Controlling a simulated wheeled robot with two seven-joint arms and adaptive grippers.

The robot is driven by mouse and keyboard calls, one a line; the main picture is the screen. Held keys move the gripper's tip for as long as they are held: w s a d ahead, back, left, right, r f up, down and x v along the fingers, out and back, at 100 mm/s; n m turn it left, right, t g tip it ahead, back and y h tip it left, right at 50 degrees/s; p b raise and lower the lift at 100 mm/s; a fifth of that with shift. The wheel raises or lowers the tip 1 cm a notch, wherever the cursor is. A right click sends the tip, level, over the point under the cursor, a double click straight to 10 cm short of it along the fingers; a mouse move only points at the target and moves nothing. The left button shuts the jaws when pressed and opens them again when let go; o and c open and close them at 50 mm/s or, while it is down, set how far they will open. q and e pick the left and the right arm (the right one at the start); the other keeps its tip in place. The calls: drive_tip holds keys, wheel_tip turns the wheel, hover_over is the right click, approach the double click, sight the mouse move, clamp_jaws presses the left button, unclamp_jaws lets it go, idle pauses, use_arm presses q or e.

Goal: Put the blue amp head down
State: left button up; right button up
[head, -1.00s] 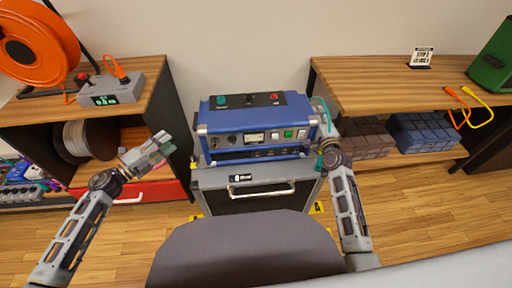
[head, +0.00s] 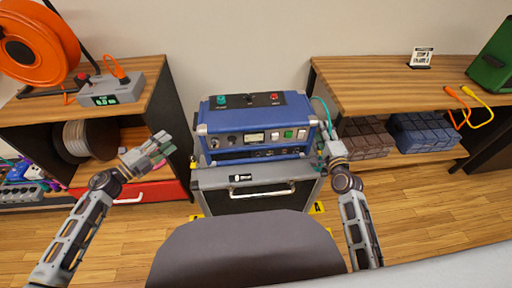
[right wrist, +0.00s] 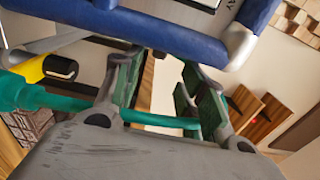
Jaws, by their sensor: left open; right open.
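The blue amp head (head: 256,127) rests upright on the grey and black cabinet (head: 262,196) in the middle of the head view. My left gripper (head: 160,146) is open and empty, apart from the amp head on its left side. My right gripper (head: 328,140) is open beside the amp head's right end. In the right wrist view, the amp head's blue edge (right wrist: 170,38) crosses above the open fingers of my right gripper (right wrist: 165,85). A teal cable passes by those fingers; I cannot tell whether they touch it.
A wooden shelf (head: 145,92) with an orange reel (head: 60,50) and a grey meter box (head: 112,90) stands left. A wooden bench (head: 385,85) stands right, with brown and blue blocks (head: 425,132) below. Yellow floor markers lie near the cabinet.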

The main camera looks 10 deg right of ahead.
drive_tip(key=shift+s, duration=1.45)
drive_tip(key=shift+s, duration=0.15)
